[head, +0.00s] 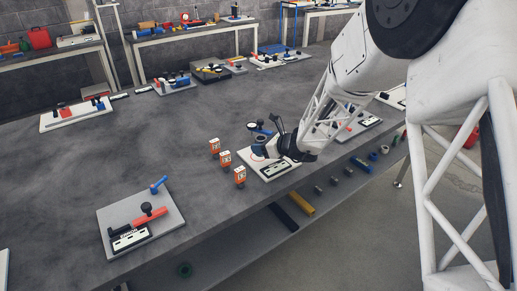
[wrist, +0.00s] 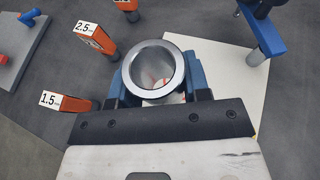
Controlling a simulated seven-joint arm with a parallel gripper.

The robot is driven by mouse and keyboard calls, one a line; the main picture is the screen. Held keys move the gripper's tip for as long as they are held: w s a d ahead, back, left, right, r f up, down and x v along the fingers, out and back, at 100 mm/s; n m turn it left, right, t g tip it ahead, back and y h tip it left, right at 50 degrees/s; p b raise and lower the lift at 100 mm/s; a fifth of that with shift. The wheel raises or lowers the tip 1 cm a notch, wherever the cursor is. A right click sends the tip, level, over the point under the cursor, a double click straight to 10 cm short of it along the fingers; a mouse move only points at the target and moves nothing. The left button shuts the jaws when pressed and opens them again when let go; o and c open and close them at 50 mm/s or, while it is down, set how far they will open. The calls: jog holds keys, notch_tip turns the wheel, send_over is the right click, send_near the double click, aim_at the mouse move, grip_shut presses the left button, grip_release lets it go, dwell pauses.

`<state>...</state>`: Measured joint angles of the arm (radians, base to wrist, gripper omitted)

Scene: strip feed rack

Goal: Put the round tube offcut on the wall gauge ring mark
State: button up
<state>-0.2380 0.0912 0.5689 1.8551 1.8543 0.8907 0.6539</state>
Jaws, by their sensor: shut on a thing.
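The round tube offcut (wrist: 153,45) is a short, shiny metal ring seen nearly end-on in the wrist view. My gripper (wrist: 155,78) is shut on it, with a blue finger on either side. In the head view my gripper (head: 262,150) is over the white board (head: 278,172) of the wall gauge. Through the tube's bore I see white board and some red marking, perhaps part of the ring mark. The blue gauge arm (wrist: 264,36) with a grey tip stands to the tube's right. The gap beneath the tube is hard to judge.
Orange blocks with number labels (wrist: 95,38) stand left of the board, close to my gripper. A grey board (head: 165,205) with a red handle lies front left. The table's front edge (head: 245,203) is near; open tabletop (head: 130,145) lies to the left.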

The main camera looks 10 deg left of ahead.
jog(key=shift+w+a+f, duration=0.1)
jog(key=shift+w+a, duration=0.25)
jog(key=shift+w, duration=0.5)
jog(key=shift+w+a+f, duration=0.1)
jog(key=shift+w+a, duration=0.25)
jog(key=shift+w, duration=0.5)
jog(key=shift+f, duration=1.75)
jog(key=shift+f, duration=0.15)
jog(key=o, duration=1.2)
jog(key=shift+s+d+r, duration=0.2)
jog(key=shift+d+r, duration=0.15)
jog(key=shift+d, duration=0.05)
jog(key=v, duration=1.1)
jog(key=shift+s, duration=0.1)
